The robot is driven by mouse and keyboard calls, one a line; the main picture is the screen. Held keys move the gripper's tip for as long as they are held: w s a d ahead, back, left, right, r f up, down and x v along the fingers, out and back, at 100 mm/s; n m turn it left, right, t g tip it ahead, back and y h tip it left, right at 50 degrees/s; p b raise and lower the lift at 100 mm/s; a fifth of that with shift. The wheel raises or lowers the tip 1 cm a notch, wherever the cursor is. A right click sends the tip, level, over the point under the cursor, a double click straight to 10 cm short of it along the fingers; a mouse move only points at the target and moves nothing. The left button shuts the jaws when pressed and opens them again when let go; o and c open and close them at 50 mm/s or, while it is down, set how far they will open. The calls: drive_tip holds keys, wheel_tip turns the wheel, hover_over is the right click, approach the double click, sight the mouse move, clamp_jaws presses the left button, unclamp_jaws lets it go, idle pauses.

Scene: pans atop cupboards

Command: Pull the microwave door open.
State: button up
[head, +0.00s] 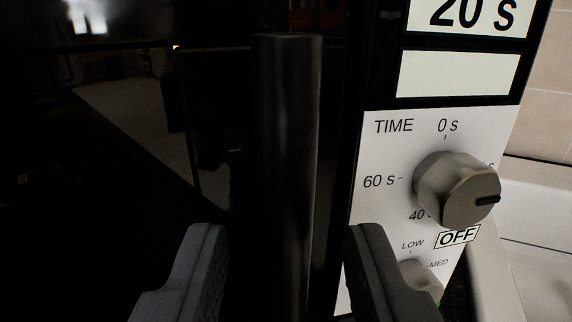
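The microwave door (120,150) is a dark, glossy panel that fills the left of the head view and mirrors the room. Its handle (288,130) is a black upright bar near the door's right edge. My gripper (285,240) is open at the bottom of the view. One grey finger is left of the handle and the other is right of it, with visible gaps on both sides. The lower end of the handle runs out of the frame. I cannot tell how deep the fingers reach around the bar.
Right of the handle is the white control panel (385,215) with a grey time knob (457,188) and a second knob (420,275) partly hidden by my right finger. A display reading "20 s" (470,14) sits above. Tan wall tiles (552,105) and a pale surface (535,205) lie farther right.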

sight(287, 251)
drive_tip(key=shift+w+a, duration=0.1)
drive_tip(key=shift+w, duration=1.65)
drive_tip(key=shift+c, duration=0.2)
clamp_jaws()
